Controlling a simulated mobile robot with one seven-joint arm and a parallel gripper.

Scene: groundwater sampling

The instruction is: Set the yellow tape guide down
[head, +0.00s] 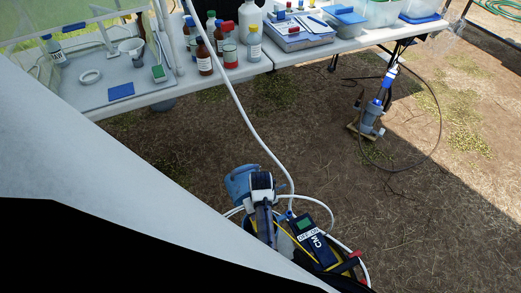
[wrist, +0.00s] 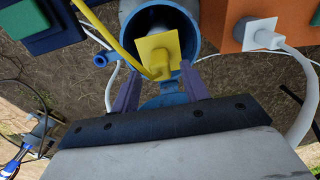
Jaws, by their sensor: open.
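The yellow tape guide (wrist: 157,48), a square plate with a short block below it, shows in the wrist view at the mouth of a round blue-rimmed well or pipe (wrist: 126,22). Yellow tape (wrist: 97,27) runs from it to the upper left. My gripper (wrist: 160,76) is open, with its two purple fingers on either side of the guide's lower block. I cannot tell whether a finger touches it or exactly how the guide rests on the rim. I cannot make out the guide clearly in the head view.
An orange block (wrist: 240,32) with a white hose (wrist: 300,62) stands close on the right. A dark blue and green block (wrist: 38,22) is at the upper left. In the head view, a white table (head: 240,70) holds bottles; a grey pump (head: 368,118) stands on the ground.

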